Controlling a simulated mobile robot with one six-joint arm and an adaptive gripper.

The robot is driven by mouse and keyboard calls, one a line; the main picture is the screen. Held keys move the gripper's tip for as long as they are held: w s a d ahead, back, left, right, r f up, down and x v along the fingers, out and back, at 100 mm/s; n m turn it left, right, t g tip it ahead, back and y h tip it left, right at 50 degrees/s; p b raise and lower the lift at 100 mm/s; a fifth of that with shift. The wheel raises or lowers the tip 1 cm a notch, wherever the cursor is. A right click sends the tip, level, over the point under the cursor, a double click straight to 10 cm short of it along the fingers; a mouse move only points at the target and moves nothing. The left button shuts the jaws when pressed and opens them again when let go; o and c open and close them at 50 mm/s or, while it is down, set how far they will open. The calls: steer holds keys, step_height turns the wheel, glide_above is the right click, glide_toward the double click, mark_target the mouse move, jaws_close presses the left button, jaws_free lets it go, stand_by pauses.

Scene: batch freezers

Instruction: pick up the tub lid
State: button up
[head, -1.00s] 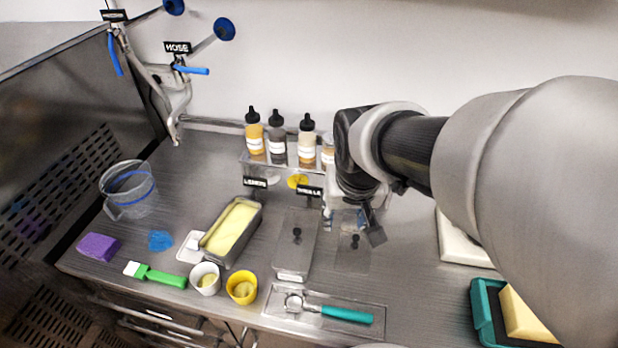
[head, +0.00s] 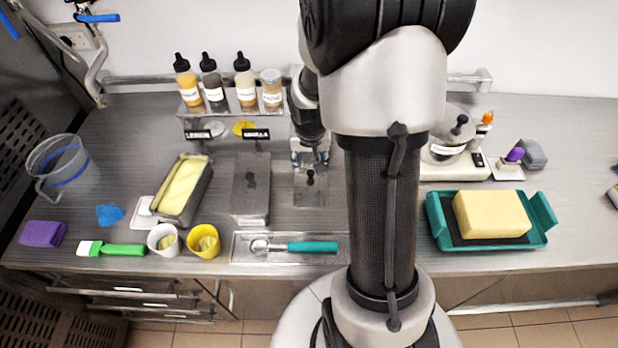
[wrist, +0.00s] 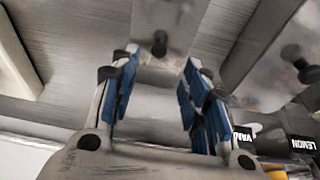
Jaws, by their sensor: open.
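A flat grey metal lid (head: 311,196) with a black knob (head: 310,178) lies on the counter, right of a long metal tub (head: 250,205) that has a similar knobbed cover on it. My gripper (head: 310,163) is open and points down over the flat lid. In the wrist view the lid (wrist: 183,14) and its knob (wrist: 160,42) show just beyond my gripper (wrist: 158,68), roughly centred between the blue-padded fingers. The fingers do not visibly touch the knob. The tub's knob (wrist: 303,68) shows at the right there.
A rack of bottles (head: 232,112) stands behind, with label signs (head: 256,134) below it. A tray with a teal-handled scoop (head: 312,247) lies in front. A pan of yellow ice cream (head: 183,187) is to the left, a teal tray (head: 440,222) with a yellow block to the right.

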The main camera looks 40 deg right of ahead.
mark_target(311, 172)
steer(key=b+x, duration=0.1)
steer(key=x, duration=0.2)
steer(key=b+x, duration=0.1)
steer(key=x, duration=0.2)
steer(key=shift+s+d+f, duration=0.1)
steer(key=shift+f, duration=0.35)
steer(key=shift+r, duration=0.1)
steer(key=shift+c, duration=0.3)
jaws_close()
